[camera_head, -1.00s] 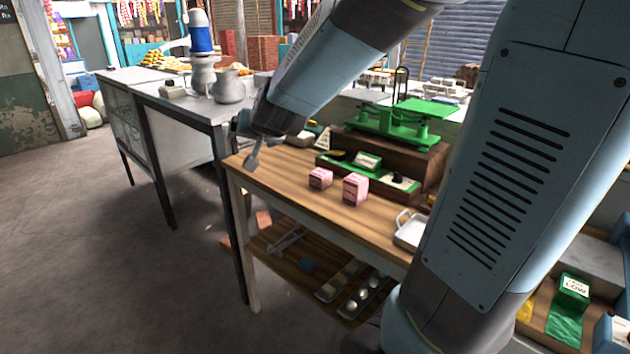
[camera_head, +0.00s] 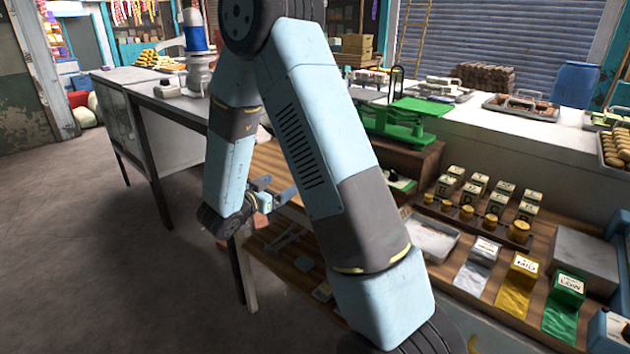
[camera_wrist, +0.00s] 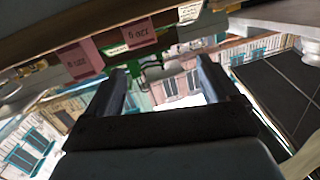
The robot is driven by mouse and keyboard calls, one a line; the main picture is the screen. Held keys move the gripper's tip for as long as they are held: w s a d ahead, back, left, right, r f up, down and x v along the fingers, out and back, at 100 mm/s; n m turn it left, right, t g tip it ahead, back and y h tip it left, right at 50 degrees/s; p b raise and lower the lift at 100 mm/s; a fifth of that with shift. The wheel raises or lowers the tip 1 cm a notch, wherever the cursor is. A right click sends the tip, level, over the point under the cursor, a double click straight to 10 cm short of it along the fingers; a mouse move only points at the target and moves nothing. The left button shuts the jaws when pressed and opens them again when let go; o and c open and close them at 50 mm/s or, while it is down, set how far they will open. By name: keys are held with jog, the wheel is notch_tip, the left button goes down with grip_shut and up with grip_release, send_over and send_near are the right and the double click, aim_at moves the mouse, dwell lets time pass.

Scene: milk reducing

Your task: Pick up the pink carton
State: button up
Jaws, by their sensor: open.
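Two pink cartons show in the wrist view near the top, one at the left (camera_wrist: 84,60) and one nearer the middle (camera_wrist: 138,33), on the brown wooden table (camera_wrist: 35,43). They look tilted in this view, and small printing shows on both. In the head view, my arm hides both cartons. My gripper (camera_head: 278,196) is in front of the table's left end in the head view. In the wrist view my gripper (camera_wrist: 162,70) is open, with nothing between its fingers. The cartons lie beyond the fingertips, apart from them.
A green scale (camera_head: 395,122) stands at the table's back. A white tray (camera_head: 432,237) and several labelled blocks (camera_head: 478,182) are to the right of my arm. A long grey-topped counter (camera_head: 140,80) stands at the left. The floor (camera_head: 110,260) in front is clear.

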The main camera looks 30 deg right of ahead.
jog(key=w+d, duration=0.1)
jog(key=d, duration=0.3)
jog(key=w+d+f+g+h, duration=0.1)
jog(key=d, duration=0.3)
jog(key=w+d+h, duration=0.1)
jog(key=d, duration=0.3)
jog(key=shift+w+d+f, duration=0.3)
jog(key=shift+w, duration=0.05)
jog(key=shift+c, duration=0.3)
jog(key=c, duration=1.1)
